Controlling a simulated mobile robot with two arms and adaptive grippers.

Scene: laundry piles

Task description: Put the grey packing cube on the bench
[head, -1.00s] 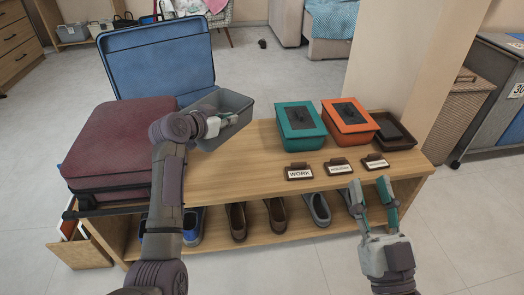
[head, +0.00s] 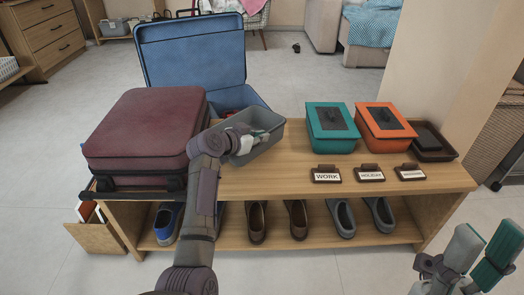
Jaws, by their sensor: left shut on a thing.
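The grey packing cube (head: 262,141) is an open, tub-like grey box at the left-middle of the bench. It is slightly tilted, and I cannot tell whether its base touches the bench top (head: 290,178). My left gripper (head: 262,133) is shut on its near left side; the arm hides part of it. The open blue suitcase (head: 190,52) stands just behind it, with some contents showing inside. My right gripper (head: 484,262) is open and empty in front of the bench at the lower right.
A closed maroon suitcase (head: 147,133) fills the bench's left end. A teal box (head: 328,140), an orange box (head: 382,138) and a brown tray (head: 449,151) stand at the right. Label tags, including WORK (head: 326,175), line the front. Shoes fill the shelf below. The bench middle is clear.

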